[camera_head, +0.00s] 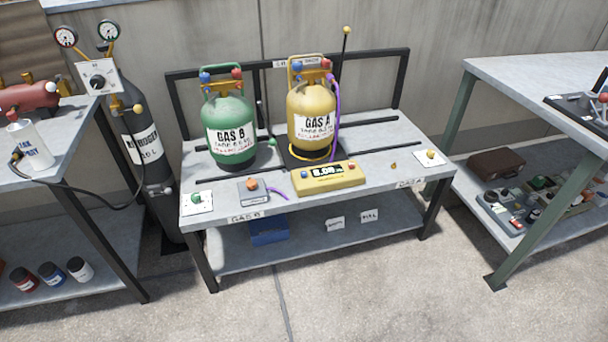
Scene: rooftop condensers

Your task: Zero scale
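A yellow scale readout box (328,179) lies at the front of the middle bench, with a dark display (327,171) whose small digits I cannot read surely. A yellow cylinder marked GAS A (311,118) stands upright on a black scale platform (298,160) behind the box. A purple hose (336,105) hangs from the cylinder's top right side. A green cylinder marked GAS B (231,127) stands upright to its left. A grey box with an orange knob (252,190) sits left of the readout. Neither of my grippers is in view.
A dark nitrogen cylinder (147,150) stands at left between benches. Side benches (80,130) and (530,75) flank the middle one. The floor in front is clear.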

